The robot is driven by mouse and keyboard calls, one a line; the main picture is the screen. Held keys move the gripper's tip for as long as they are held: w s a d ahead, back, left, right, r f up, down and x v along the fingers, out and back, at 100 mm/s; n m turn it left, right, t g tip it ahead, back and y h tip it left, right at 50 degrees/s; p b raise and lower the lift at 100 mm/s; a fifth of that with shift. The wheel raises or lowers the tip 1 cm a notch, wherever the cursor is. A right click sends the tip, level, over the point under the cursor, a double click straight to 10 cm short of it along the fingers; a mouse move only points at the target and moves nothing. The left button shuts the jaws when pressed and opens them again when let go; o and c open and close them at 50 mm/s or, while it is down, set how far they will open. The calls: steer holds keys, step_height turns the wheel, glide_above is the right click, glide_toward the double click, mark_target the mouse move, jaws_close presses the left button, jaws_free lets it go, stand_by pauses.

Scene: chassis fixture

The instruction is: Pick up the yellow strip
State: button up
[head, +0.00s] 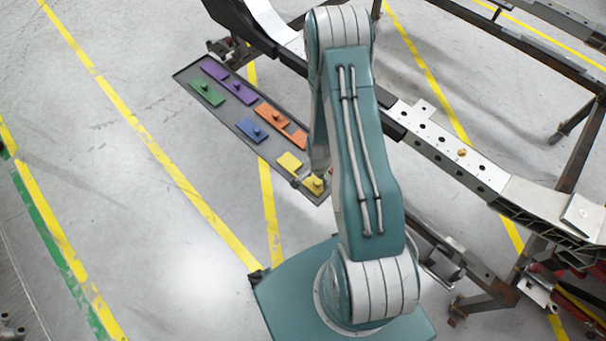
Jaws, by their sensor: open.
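The yellow strip (289,162) lies at the near end of a long dark tray (317,200). A second yellow part with a small knob (313,185) shows just nearer; I cannot tell whether the two are one piece. My gripper (311,177) is low at this end of the tray, right by the yellow parts. It is open, with no strip seen lifted in it. My arm hides most of the gripper, and I cannot tell whether its fingers touch the yellow strip.
Purple (214,69), green (207,92), orange (272,117) and blue (252,130) pieces lie farther along the tray. A metal chassis rail (440,147) runs close on the right, behind my arm. The floor left of the tray is clear.

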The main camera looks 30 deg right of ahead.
steer(key=shift+f, duration=1.15)
jaws_close()
steer(key=shift+r, duration=0.1)
